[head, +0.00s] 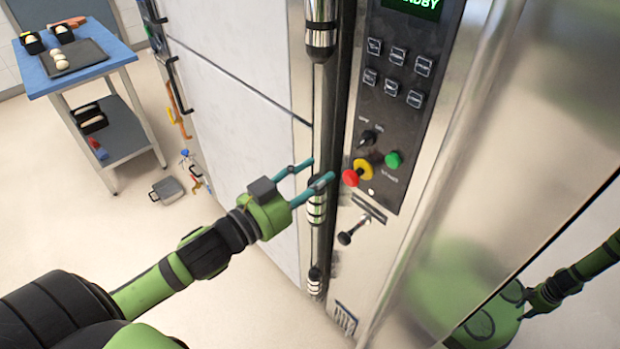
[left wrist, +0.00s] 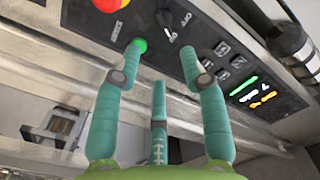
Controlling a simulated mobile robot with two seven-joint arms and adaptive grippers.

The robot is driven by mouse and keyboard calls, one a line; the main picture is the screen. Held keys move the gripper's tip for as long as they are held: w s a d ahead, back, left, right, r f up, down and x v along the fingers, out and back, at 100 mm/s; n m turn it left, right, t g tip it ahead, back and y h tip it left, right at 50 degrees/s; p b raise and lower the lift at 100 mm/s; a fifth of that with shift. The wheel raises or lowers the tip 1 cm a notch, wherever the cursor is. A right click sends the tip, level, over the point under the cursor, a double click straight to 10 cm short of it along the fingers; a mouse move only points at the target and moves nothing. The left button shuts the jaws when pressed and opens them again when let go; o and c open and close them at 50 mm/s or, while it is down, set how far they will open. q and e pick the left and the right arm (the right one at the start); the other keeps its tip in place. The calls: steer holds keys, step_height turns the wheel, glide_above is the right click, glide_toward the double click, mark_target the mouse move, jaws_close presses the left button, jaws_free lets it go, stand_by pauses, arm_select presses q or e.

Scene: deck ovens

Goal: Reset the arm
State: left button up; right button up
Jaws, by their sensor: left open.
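My left arm reaches in from the lower left in the head view. Its gripper (head: 321,169) is open, with teal fingers spread apart and nothing between them. The fingertips are in front of the oven's dark vertical post, just left of the red button. In the left wrist view the open gripper (left wrist: 162,52) points at the control panel (left wrist: 205,25), and one fingertip overlaps the lower edge of the green button (left wrist: 141,43). I cannot tell whether they touch. My right gripper is not in view.
The oven panel (head: 388,108) carries a red button (head: 350,178) on a yellow collar, a green button (head: 393,159), a dark knob (head: 367,138) and a lit display (head: 415,5). A blue-topped cart (head: 122,53) stands upper left.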

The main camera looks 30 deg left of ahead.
arm_select(q)
steer(key=shift+s, duration=0.2)
stand_by(0.4)
steer(key=w+a+f+n+g+y, duration=0.15)
steer(key=a+f, duration=0.25)
steer(key=f, duration=0.6)
steer(key=w+a+f+n+g+y, duration=0.1)
steer(key=a+f+n+g+y, duration=0.2)
steer(key=f, duration=0.6)
steer(key=s+a+f+n+g+y, duration=0.1)
steer(key=s+a+f, duration=0.15)
steer(key=f, duration=0.65)
steer(key=s+a+f+n+g+y, duration=0.1)
steer(key=s+f, duration=0.3)
steer(key=f, duration=0.5)
steer(key=s+d+f+g, duration=0.2)
steer(key=s+f+g, duration=0.2)
steer(key=s+f, duration=0.95)
steer(key=s+d+f+g, duration=0.1)
steer(key=s+d+f, duration=0.1)
steer(key=s, duration=0.4)
steer(key=s+d+f+n+g, duration=0.1)
steer(key=s+d+f+g, duration=0.1)
steer(key=s+f, duration=0.3)
steer(key=s+d+f+g+b, duration=0.1)
steer(key=s+d+f+g, duration=0.1)
steer(key=s, duration=0.5)
steer(key=shift+s+d+f, duration=0.25)
steer(key=shift+s+f, duration=0.15)
steer(key=shift+f, duration=0.45)
